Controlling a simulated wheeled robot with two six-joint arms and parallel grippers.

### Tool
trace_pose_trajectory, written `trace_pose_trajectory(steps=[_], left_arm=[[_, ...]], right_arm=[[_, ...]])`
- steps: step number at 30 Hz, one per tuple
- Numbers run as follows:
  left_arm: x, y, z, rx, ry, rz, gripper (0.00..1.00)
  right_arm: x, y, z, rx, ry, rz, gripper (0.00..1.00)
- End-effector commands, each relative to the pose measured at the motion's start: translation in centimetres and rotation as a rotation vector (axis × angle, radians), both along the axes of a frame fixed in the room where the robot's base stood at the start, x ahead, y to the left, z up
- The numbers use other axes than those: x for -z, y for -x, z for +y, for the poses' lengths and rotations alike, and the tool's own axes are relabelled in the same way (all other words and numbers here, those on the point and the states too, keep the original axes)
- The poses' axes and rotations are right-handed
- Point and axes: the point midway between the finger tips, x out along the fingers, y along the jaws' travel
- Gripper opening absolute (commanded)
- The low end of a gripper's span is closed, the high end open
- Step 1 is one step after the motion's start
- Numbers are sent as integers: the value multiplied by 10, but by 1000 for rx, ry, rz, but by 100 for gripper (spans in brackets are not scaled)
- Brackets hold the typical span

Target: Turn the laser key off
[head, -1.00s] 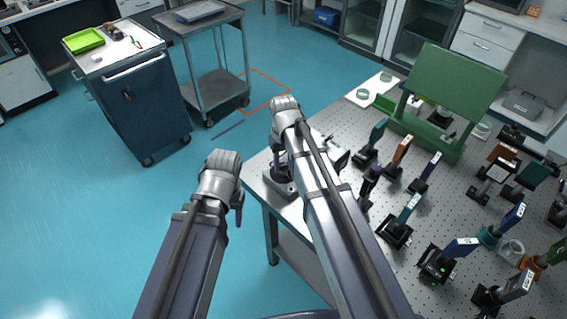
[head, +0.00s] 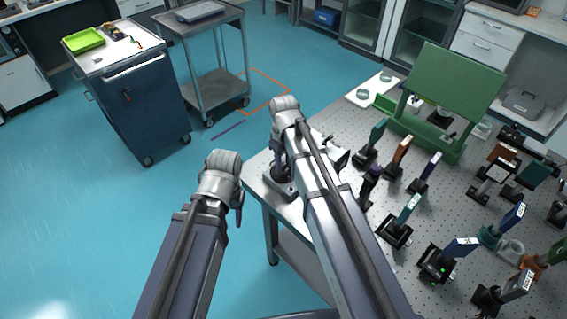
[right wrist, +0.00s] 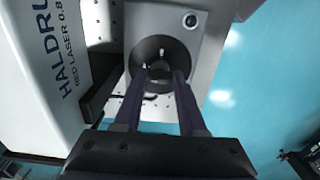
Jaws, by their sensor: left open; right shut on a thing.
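The laser key (right wrist: 158,72) sits in a round dark key switch (right wrist: 174,48) on a light grey box. My right gripper (right wrist: 160,77) has its two dark fingers closed around the key. In the head view my right gripper (head: 277,150) points down over the grey box (head: 279,184) at the table's near left corner, and my arm partly covers it. The white laser housing (right wrist: 50,70), lettered "RED LASER", stands left of the box in the right wrist view. My left gripper (head: 238,208) is open and empty, over the floor left of the table.
The perforated optical table (head: 340,135) carries several post-mounted optics right of my right arm. A green panel (head: 455,90) stands at its back. A dark blue cabinet (head: 145,105) and a grey cart (head: 215,85) stand at the back left. The floor between is clear.

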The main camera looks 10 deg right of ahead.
Motion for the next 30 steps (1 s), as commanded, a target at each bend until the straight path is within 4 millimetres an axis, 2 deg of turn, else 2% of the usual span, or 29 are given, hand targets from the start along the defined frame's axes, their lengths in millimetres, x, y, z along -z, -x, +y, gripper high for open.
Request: trace_pose_trajectory(steps=[8, 9, 16, 25, 30], left_arm=[[0, 0, 0, 0, 0, 0, 50], [0, 0, 0, 0, 0, 0, 50], [0, 0, 0, 0, 0, 0, 50], [-1, 0, 0, 0, 0, 0, 50], [-8, 0, 0, 0, 0, 0, 50]], right_arm=[[0, 0, 0, -2, 0, 0, 0], [0, 0, 0, -2, 0, 0, 42], [0, 0, 0, -1, 0, 0, 68], [-1, 0, 0, 0, 0, 0, 70], [-8, 0, 0, 0, 0, 0, 70]])
